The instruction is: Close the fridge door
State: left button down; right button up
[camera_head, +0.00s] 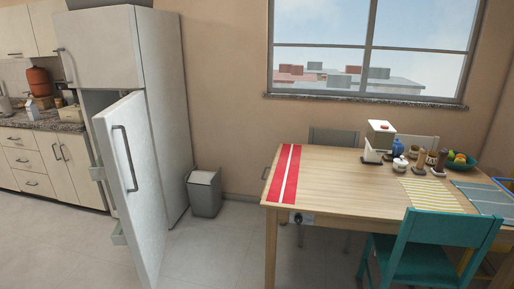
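The fridge (163,105) is tall and white and stands on the left against the wall. Its upper door (100,50) is shut. Its lower fridge door (143,190) stands open, swung out toward me, with a dark vertical handle (125,158) on its outer face. A gap behind the door shows part of the interior and door shelves (97,173). Neither of my grippers shows in the head view.
A wooden table (335,180) with a red runner, jars and a fruit bowl stands on the right. A teal chair (430,245) is at its front. A grey bin (204,195) stands beside the fridge. Cabinets (30,165) line the left. Floor between door and table is clear.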

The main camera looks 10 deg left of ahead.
aim_at(123, 131)
jog(key=i, duration=0.8)
jog(key=u, duration=1.35)
